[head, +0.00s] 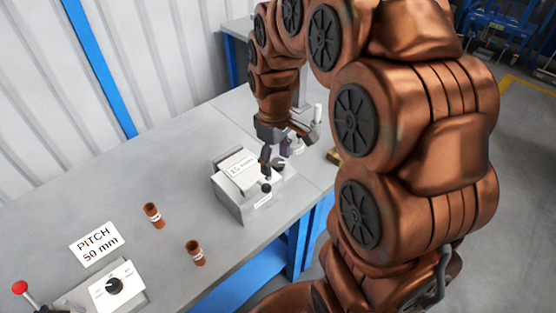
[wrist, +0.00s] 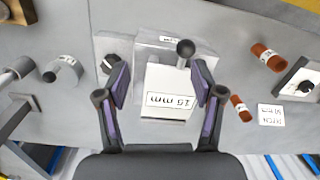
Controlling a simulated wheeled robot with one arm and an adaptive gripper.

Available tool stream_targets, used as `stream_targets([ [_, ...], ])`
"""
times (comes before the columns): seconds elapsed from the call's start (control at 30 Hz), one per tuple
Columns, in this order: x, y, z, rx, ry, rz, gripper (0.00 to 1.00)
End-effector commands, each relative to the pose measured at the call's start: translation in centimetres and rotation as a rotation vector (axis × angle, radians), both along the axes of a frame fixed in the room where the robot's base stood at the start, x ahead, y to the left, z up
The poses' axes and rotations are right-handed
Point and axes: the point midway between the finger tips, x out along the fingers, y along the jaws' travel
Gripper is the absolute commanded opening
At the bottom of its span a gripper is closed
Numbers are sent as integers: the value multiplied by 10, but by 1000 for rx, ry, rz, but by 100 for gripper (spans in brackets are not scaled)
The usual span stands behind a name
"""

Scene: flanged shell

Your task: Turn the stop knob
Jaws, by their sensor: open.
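A grey box unit labelled "15 mm" (head: 228,195) stands on the bench, and its label plate also shows upside down in the wrist view (wrist: 168,101). A black dial knob (wrist: 110,63) sits on a pale panel beside that plate; it also shows in the head view (head: 280,164). A black ball-ended lever (wrist: 185,47) stands at the unit's edge. Another black dial (head: 114,286) is on a separate white panel by the "PITCH 50 mm" card. I cannot read which dial is the stop knob. My gripper (wrist: 160,82) is open and empty above the "15 mm" unit, its left finger near the dial.
A red ball lever (head: 20,288) is at the near left. Grey cylindrical pieces (wrist: 62,70) lie beyond the dial. Bench space between the unit and the cylinders is clear.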

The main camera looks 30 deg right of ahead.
Motion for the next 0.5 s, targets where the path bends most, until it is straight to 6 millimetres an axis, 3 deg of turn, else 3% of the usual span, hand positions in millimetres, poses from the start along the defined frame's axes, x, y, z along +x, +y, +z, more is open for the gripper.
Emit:
stream_targets([
  [0.2, 55, -29, -25, 1, -28, 106, 67],
  [0.5, 95, -56, -48, -4, -50, 199, 67],
])
